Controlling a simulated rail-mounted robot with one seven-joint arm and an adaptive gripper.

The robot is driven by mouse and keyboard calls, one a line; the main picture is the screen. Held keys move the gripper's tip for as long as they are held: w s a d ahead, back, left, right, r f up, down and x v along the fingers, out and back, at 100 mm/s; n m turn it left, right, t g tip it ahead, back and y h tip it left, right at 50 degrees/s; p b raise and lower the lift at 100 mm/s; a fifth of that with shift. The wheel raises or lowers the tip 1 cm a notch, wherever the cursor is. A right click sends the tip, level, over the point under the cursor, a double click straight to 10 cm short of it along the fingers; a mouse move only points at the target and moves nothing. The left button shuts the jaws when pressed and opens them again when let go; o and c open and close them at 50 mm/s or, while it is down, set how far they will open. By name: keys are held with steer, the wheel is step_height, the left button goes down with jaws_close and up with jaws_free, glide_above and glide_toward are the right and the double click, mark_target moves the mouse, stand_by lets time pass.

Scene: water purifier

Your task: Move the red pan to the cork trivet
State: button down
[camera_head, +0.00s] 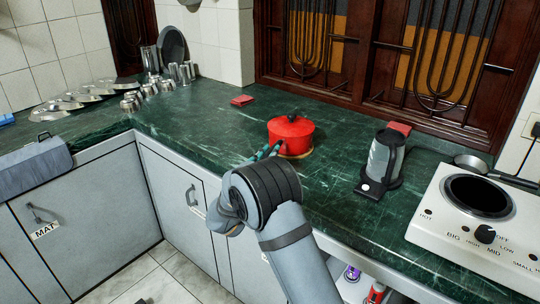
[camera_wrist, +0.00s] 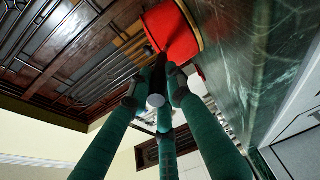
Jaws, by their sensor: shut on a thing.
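The red pan (camera_head: 291,131), with a red lid and dark knob, is upright at the middle of the green counter. A thin tan edge of the cork trivet (camera_head: 300,156) shows beneath its front side; whether the pan bears fully on it is hard to tell. My gripper (camera_head: 268,152), with teal fingers, is at the pan's near left side. In the wrist view, the fingers (camera_wrist: 164,78) close together around the pan's dark handle, which they largely hide. The red pan (camera_wrist: 174,32) is just beyond them, at the top.
A kettle (camera_head: 383,160) on its dark base and a white stove (camera_head: 480,225) stand to the right. A small red item (camera_head: 241,100) lies behind left. Metal cups and plates (camera_head: 85,93) fill the far left. The counter left of the pan is clear.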

steer(key=c, duration=2)
jaws_free()
steer(key=shift+c, duration=0.2)
steer(key=o, duration=0.4)
steer(key=shift+s, duration=0.1)
steer(key=shift+c, duration=0.2)
steer(key=shift+o, duration=0.3)
steer(key=b+v, duration=0.1)
steer(key=v, duration=1.1)
steer(key=p+x, duration=0.1)
steer(key=x, duration=1.1)
steer(key=shift+d, duration=0.1)
